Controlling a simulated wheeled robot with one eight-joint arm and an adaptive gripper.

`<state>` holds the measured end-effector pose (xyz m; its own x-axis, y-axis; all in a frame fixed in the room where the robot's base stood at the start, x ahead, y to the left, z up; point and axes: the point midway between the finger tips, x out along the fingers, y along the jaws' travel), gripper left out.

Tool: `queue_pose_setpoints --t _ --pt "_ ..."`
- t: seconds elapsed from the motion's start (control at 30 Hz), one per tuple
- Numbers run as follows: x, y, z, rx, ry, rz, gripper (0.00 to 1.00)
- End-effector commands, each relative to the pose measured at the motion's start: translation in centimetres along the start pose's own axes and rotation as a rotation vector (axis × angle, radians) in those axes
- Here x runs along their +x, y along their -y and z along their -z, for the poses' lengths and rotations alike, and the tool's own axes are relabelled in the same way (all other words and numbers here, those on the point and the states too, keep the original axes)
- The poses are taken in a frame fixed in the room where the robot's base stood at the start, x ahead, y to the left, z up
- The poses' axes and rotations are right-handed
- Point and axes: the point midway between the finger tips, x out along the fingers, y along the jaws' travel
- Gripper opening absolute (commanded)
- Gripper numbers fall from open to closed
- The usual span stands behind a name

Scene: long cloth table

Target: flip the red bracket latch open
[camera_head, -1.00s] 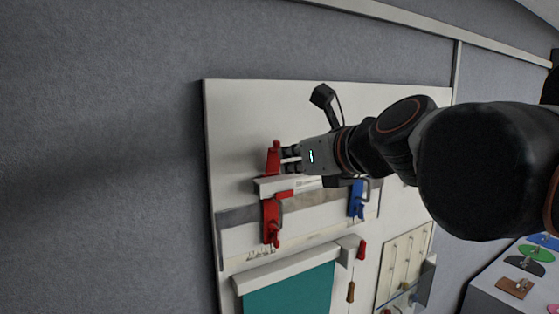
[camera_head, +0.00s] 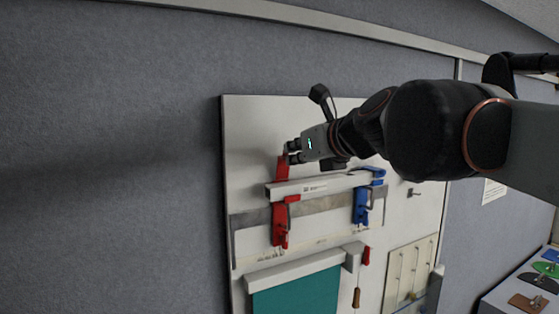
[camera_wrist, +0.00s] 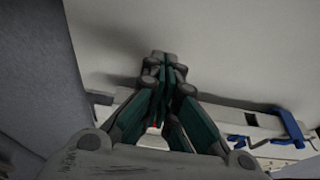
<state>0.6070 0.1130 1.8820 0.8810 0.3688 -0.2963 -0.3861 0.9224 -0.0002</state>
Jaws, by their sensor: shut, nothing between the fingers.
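The red bracket latch (camera_head: 280,222) is on the left of the white board, in the head view. Its upper part stands above a white bar that crosses in front of it, and its lower part hangs below the bar. My gripper (camera_head: 289,152) is shut and empty at the top end of the red latch; I cannot tell whether it touches. In the wrist view my shut fingers (camera_wrist: 162,62) point at the board, and only a tiny bit of red shows between them. A blue bracket latch (camera_head: 361,204) is to the right; it also shows in the wrist view (camera_wrist: 291,128).
The white bar (camera_head: 318,187) spans both brackets. Below are a teal panel (camera_head: 297,292), a red-handled piece (camera_head: 366,256) and a slatted panel (camera_head: 411,271). A table with coloured pieces (camera_head: 528,303) is at lower right. The board above the gripper is bare.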

Motion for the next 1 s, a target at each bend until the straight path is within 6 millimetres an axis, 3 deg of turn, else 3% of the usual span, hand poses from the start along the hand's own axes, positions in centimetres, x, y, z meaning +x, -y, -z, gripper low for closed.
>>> queue_pose_setpoints --t 1.0 --pt "1.4 0.0 -1.7 0.000 0.000 0.000 0.00"
